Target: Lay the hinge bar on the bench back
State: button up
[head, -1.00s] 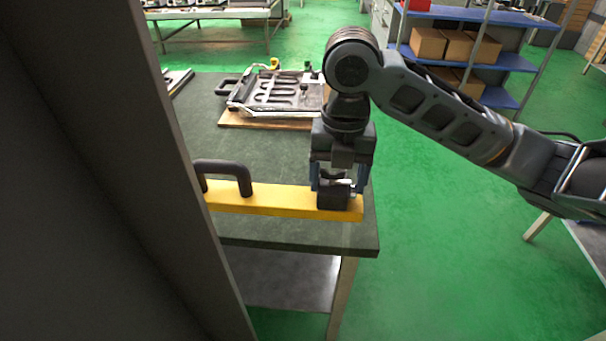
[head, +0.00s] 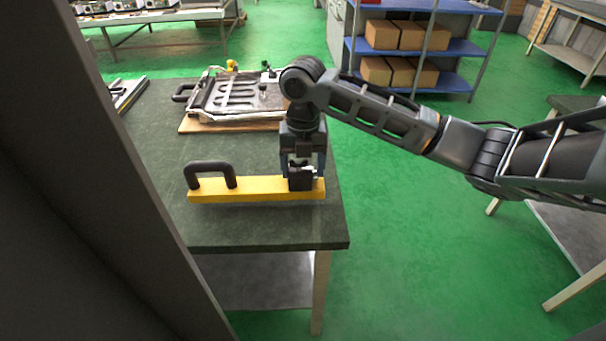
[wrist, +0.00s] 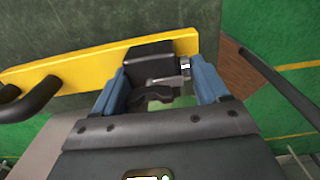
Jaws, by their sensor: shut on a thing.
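The hinge bar (head: 262,190) is a yellow bar with a black arched handle at its left end and a black block at its right end. In the head view it is at the bench top (head: 240,226), near the front; whether it touches the top is hard to tell. My gripper (head: 301,178) points down over the right end, shut on the bar's black block. The wrist view shows the yellow bar (wrist: 80,70) and the black block (wrist: 150,62) between my blue fingers (wrist: 160,88).
A fixture with a dark ribbed plate (head: 240,95) lies on a wooden board farther back on the bench. A blue shelf with boxes (head: 400,70) stands beyond. Green floor is open right of the bench. A dark panel (head: 90,200) blocks the left foreground.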

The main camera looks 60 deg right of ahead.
jog(key=shift+f, duration=1.6)
jog(key=o, duration=1.8)
notch_tip(320, 180, up, 12)
jog(key=shift+r+b, duration=0.1)
jog(key=shift+b, duration=0.45)
jog(key=shift+s, duration=0.1)
